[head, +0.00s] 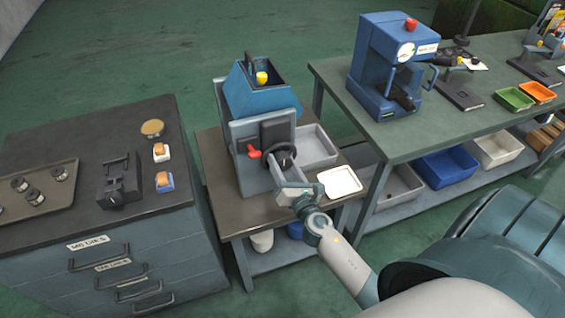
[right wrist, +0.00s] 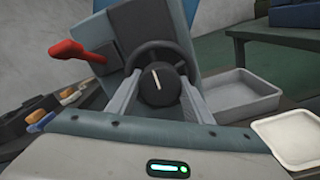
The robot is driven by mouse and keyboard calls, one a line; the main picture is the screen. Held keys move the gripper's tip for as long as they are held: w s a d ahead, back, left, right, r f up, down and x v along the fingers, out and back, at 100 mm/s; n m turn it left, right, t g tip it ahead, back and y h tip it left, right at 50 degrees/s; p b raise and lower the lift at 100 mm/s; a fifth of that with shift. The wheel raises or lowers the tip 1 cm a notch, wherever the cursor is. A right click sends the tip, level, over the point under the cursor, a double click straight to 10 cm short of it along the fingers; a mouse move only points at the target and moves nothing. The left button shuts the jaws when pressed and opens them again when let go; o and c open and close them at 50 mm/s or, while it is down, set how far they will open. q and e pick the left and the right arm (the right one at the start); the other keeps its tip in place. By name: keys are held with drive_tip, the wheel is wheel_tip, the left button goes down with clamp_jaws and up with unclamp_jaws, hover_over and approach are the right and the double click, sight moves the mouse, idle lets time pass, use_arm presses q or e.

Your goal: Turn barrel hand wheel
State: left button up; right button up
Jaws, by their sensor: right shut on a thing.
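The blue and grey heading machine (head: 262,92) stands on a small dark table. Its dark barrel hand wheel (head: 282,150) is on the near face, and shows in the right wrist view (right wrist: 157,46) as a ring around a black hub with a white line. My right gripper (head: 287,172) reaches it from the near side. In the right wrist view its two grey fingers (right wrist: 160,88) lie on either side of the hub, shut on the wheel. The white line on the hub stands nearly upright. The exact finger contact is partly hidden. My left gripper is not in view.
A red lever (head: 252,151) sticks out left of the wheel. A grey tray (head: 316,146) and a white tray (head: 340,182) lie to the right. A drawer cabinet (head: 110,270) stands at left, a green workbench (head: 440,125) at right.

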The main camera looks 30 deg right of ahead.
drive_tip(key=shift+f+n, duration=0.1)
drive_tip(key=shift+n, duration=0.2)
drive_tip(key=o, duration=1)
drive_tip(key=shift+o, duration=0.2)
drive_tip(key=shift+s, duration=0.1)
drive_tip(key=b+v, duration=0.5)
drive_tip(key=v, duration=1.2)
drive_tip(key=shift+b, duration=0.35)
drive_tip(key=shift+s, duration=0.15)
drive_tip(key=shift+f, duration=0.1)
